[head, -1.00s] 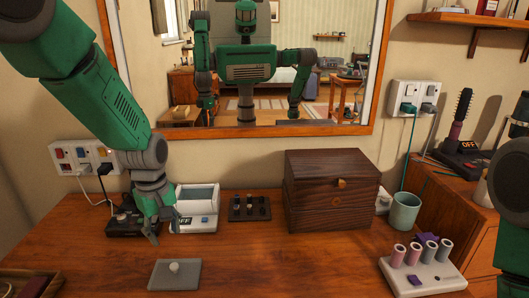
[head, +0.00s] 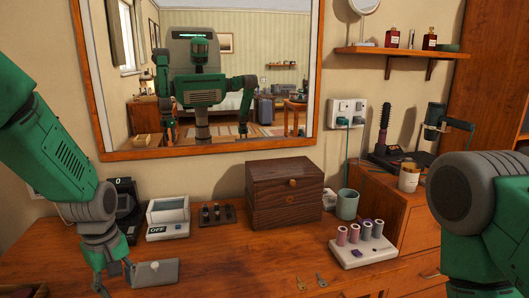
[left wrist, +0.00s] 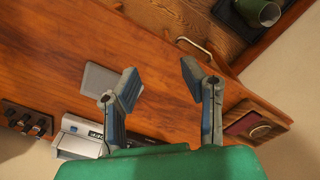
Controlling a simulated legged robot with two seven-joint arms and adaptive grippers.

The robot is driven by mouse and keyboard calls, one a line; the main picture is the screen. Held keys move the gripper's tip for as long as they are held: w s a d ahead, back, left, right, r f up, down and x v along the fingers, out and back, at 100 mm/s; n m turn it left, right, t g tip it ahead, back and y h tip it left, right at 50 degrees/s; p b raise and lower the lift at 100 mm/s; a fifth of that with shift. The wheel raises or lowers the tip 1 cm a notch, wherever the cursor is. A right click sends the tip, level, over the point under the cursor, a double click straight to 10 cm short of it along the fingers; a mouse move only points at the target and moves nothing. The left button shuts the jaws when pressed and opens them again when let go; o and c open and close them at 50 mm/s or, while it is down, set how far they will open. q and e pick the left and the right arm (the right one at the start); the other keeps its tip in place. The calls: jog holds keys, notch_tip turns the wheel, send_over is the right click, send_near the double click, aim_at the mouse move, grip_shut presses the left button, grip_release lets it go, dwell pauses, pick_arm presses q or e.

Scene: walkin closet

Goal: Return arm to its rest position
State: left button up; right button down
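My left arm comes in from the left in the head view. The grey plate (left wrist: 96,78) shows to the left of the fingers there. My right arm shows only as a large green and grey link at the right edge of the head view; its gripper is out of view.
A white device marked OFF (head: 167,218), a dark wooden box (head: 285,195) and a green cup (head: 347,204) stand along the back. A white board with several rollers (head: 363,251) is at right. A mirror (head: 205,80) hangs behind. The front middle of the desk is mostly clear.

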pick_arm(q)
jog(key=s+d+f+m, duration=0.2)
jog(key=s+f+m, duration=0.4)
jog(key=s+f, duration=0.85)
jog(key=s+f+m, duration=0.2)
jog(key=s+m, duration=0.1)
jog(key=s, duration=0.4)
jog(key=s+d+f+m, duration=0.1)
jog(key=s+f+m, duration=0.1)
jog(key=s, duration=0.5)
jog(key=shift+d+f+m, duration=0.3)
jog(key=shift+f+m, duration=0.1)
jog(key=shift+f, duration=0.25)
jog(key=shift+o, duration=0.5)
jog(key=shift+w, duration=0.1)
